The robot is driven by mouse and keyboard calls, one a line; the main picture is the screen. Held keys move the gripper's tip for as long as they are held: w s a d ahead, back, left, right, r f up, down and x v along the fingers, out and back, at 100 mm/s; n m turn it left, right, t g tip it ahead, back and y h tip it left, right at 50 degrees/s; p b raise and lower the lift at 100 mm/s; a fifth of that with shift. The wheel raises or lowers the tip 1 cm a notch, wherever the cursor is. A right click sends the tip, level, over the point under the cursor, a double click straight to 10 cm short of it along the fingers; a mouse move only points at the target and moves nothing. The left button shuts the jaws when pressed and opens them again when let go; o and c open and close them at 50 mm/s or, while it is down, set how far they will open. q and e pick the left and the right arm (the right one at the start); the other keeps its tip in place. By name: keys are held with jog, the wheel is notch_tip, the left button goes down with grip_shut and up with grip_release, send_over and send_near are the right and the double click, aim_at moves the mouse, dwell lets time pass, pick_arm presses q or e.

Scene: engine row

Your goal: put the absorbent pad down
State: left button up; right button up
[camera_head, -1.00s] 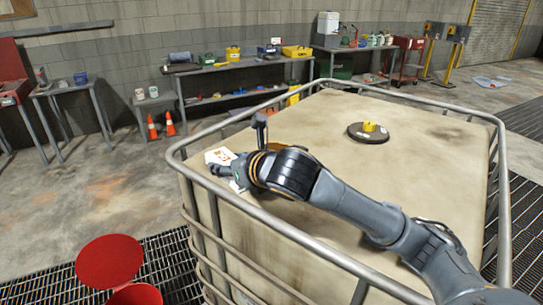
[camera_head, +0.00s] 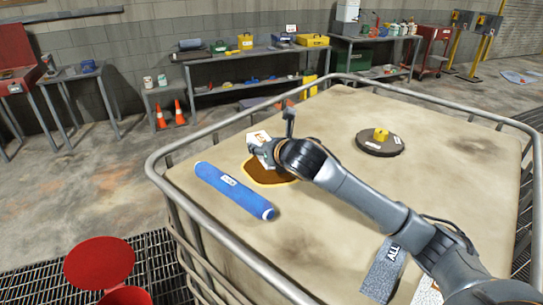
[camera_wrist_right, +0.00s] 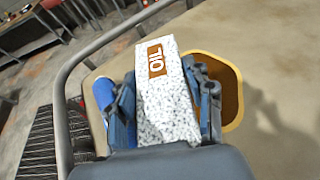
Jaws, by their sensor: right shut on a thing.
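The absorbent pad (camera_head: 259,137) is a white, speckled block with a brown OIL label. My right gripper (camera_head: 262,152) is shut on it. In the right wrist view the pad (camera_wrist_right: 165,95) stands between the two fingers (camera_wrist_right: 165,105). In the head view the pad is held at the far-left edge of a brown patch with a yellow rim (camera_head: 262,178) on the tank top. I cannot tell whether the pad touches the surface. My left gripper is not in view.
A blue roll (camera_head: 232,188) lies left of the patch on the tank top (camera_head: 330,240). A grey labelled pad (camera_head: 382,272) lies near my arm. A dark lid (camera_head: 378,145) bears a yellow block (camera_head: 381,134). A metal rail (camera_head: 215,262) surrounds the top.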

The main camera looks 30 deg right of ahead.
jog(key=w+d+f, duration=0.1)
jog(key=w+d+f+p, duration=0.1)
jog(key=w+d, duration=0.1)
jog(key=shift+w+f, duration=0.25)
jog(key=shift+f, duration=0.15)
jog(key=f, duration=0.1)
jog(key=w+d+f+p, duration=0.1)
jog(key=w+f, duration=0.1)
jog(key=f, duration=0.1)
jog(key=shift+w+d, duration=0.25)
jog(key=shift+d, duration=0.1)
jog(key=shift+w+d+f+p, duration=0.15)
jog(key=shift+f+p, duration=0.05)
jog(key=shift+p, duration=0.1)
notch_tip(320, 180, down, 2)
jog(key=shift+w+f+p, duration=0.1)
jog(key=shift+p, duration=0.8)
jog(key=shift+d+f, duration=0.1)
jog(key=shift+f, duration=0.25)
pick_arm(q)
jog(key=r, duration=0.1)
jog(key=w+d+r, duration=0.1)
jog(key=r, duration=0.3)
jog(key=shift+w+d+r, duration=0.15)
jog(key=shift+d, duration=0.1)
pick_arm(e)
jog(key=shift+f, duration=0.15)
jog(key=shift+f, duration=0.1)
